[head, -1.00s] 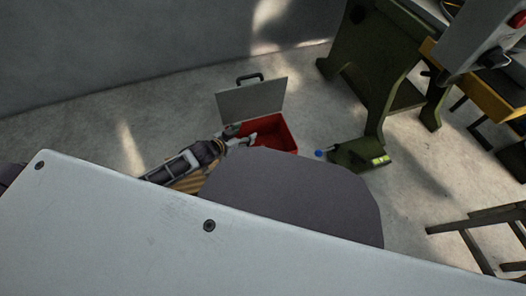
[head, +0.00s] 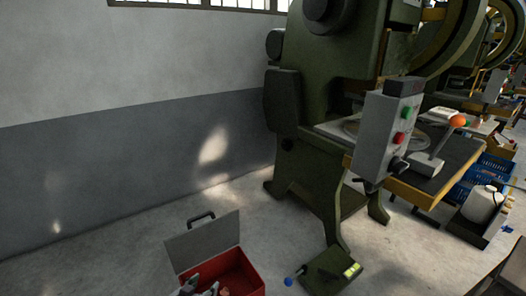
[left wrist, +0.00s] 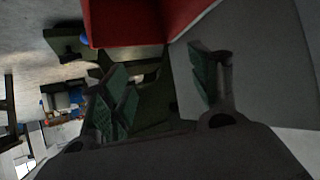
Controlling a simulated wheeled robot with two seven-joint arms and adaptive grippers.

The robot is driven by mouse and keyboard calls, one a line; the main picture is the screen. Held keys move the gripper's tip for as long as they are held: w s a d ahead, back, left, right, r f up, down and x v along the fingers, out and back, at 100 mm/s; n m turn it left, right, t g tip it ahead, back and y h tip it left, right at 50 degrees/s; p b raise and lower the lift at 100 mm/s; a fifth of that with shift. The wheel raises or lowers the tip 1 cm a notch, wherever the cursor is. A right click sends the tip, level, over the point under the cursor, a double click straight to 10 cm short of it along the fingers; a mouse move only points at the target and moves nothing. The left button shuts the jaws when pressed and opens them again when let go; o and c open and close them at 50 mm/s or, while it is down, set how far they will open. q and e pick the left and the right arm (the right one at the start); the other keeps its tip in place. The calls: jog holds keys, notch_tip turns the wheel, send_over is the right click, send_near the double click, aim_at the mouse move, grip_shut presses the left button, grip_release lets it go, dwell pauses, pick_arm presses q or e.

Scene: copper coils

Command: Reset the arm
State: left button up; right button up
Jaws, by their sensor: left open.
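My left gripper (head: 200,289) shows at the bottom edge of the head view, at the near left of an open red toolbox (head: 240,277) with a raised grey lid (head: 204,245). In the left wrist view its two green-padded fingers (left wrist: 162,92) stand apart with nothing between them. The red box wall (left wrist: 178,16) is close beyond the fingers, and a grey panel (left wrist: 265,55) fills the right side. A small pinkish shape in the box is too unclear to name. My right gripper is in neither view.
A green press (head: 310,130) stands right of the toolbox, with a grey button box (head: 388,135) on its front. A green pedal unit (head: 331,271) lies on the floor beside the toolbox. Blue crates (head: 487,172) stand farther right. Bare floor lies left of the toolbox.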

pick_arm(q)
jog(key=s+r+g+y, duration=0.1)
jog(key=s+r+g, duration=0.1)
jog(key=s, duration=0.3)
jog(key=s+a+r+n+g+y, duration=0.1)
jog(key=s+r+g, duration=0.1)
jog(key=s, duration=0.4)
jog(key=s+r+n+g+y+p, duration=0.1)
jog(key=s+r+g, duration=0.2)
jog(key=s, duration=0.3)
jog(key=shift+s+a, duration=0.2)
jog(key=shift+a, duration=0.05)
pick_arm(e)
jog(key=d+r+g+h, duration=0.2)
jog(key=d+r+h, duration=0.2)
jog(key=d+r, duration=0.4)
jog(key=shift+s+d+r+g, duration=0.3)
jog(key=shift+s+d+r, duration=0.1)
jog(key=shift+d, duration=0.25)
pick_arm(q)
jog(key=shift+w+f+p, duration=0.25)
jog(key=shift+f+p, duration=0.05)
jog(key=shift+p, duration=0.5)
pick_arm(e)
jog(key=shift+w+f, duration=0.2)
